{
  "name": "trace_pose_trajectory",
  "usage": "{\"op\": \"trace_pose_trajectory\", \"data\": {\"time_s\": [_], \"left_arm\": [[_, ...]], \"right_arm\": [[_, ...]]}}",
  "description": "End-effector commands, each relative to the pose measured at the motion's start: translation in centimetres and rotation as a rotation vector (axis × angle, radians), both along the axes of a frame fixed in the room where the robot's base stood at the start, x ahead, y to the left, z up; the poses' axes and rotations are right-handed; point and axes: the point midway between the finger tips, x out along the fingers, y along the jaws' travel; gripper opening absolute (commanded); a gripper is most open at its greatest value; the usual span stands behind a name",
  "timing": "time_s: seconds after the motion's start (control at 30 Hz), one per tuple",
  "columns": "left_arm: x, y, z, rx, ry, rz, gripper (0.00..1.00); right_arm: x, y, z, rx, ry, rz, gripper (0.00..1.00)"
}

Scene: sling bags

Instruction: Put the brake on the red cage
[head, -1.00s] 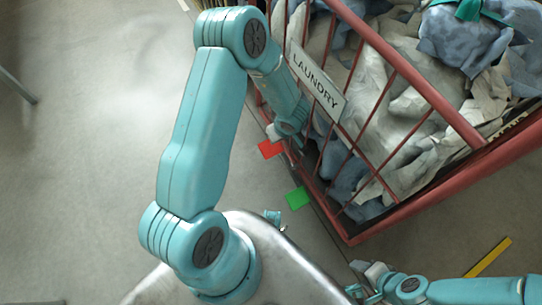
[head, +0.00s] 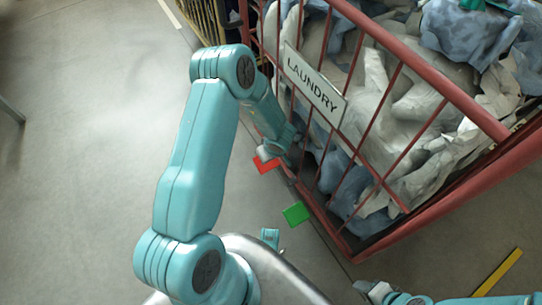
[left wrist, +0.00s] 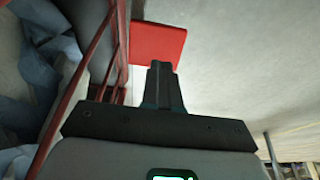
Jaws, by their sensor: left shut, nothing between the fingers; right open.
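The red cage (head: 352,250) stands at the right, with a LAUNDRY sign (head: 314,82) on its bars. A red pedal (head: 267,166) and a green pedal (head: 296,214) stick out low on its near side. The red pedal also shows in the left wrist view (left wrist: 160,42). My left gripper (head: 264,153) is shut and empty at the red pedal, covering part of its edge. The left wrist view shows the shut fingers (left wrist: 161,68) pointing at the pedal; I cannot tell whether they touch it. My right gripper (head: 364,289) is open and empty, low in front of the cage.
Grey and blue laundry (head: 400,100) fills the cage. Another cage with yellowish bars (head: 203,20) stands behind at the top left. A yellow strip (head: 498,272) lies on the floor at the right.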

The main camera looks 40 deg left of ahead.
Motion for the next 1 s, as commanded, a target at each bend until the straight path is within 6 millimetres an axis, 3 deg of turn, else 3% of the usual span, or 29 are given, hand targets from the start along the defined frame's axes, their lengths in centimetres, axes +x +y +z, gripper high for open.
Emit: {"op": "trace_pose_trajectory", "data": {"time_s": [0.03,0.1,0.3,1.0], "left_arm": [[0.1,0.3,-1.6,-0.001,0.001,0.001,0.00],[0.2,0.7,-2.8,-0.001,0.000,0.001,0.00],[0.4,1.4,-4.8,-0.001,-0.001,0.000,0.00],[0.5,1.2,-5.1,-0.012,0.004,-0.002,0.00]], "right_arm": [[0.1,-0.1,-1.1,-0.001,-0.002,-0.005,0.51],[0.3,-0.3,-1.7,-0.002,-0.005,-0.011,0.51],[0.6,-0.6,-2.8,-0.005,-0.011,-0.022,0.51],[0.6,-0.6,-2.4,-0.005,-0.011,-0.022,0.51]]}}
